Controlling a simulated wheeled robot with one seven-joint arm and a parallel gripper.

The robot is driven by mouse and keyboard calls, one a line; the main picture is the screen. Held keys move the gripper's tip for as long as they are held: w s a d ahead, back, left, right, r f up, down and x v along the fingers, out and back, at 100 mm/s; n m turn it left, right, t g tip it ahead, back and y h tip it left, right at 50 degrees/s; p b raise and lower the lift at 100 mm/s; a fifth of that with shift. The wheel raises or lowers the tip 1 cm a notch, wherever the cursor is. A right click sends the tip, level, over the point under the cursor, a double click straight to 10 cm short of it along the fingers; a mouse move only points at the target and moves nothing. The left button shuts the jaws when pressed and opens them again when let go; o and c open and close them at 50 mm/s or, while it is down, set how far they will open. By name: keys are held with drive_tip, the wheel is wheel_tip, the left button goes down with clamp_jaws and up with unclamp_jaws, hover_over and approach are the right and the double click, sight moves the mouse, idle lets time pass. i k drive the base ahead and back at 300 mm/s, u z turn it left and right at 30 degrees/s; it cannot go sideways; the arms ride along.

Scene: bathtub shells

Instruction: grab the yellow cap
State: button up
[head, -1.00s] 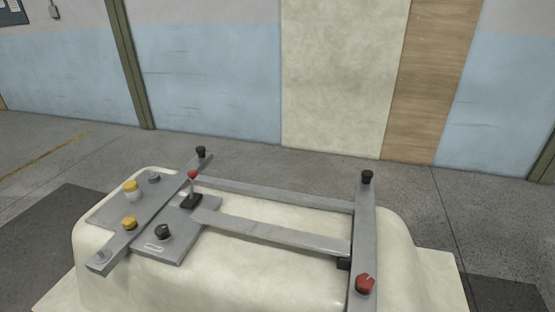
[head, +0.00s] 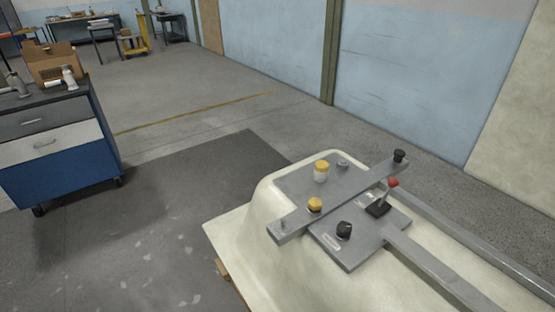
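Two yellow-topped pieces show in the head view, and I cannot tell which one is the task's yellow cap. One yellow cap (head: 322,165) sits on a white body, upright on the grey plate near the far left edge of the tub shell. The other yellow cap (head: 315,204) is a low knob on the grey bar, nearer to me. My gripper is not in view.
The cream tub shell (head: 275,225) carries a grey frame (head: 350,255) with a black knob (head: 344,230), a red-tipped lever (head: 392,183) and a black post (head: 399,156). Dark floor between is clear.

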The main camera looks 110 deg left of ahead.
sight(321, 165)
drive_tip(key=u, duration=3.7)
drive_tip(key=k, duration=1.3)
drive_tip(key=u, duration=0.7)
drive_tip(key=i, duration=1.95)
drive_tip(key=z, duration=0.9)
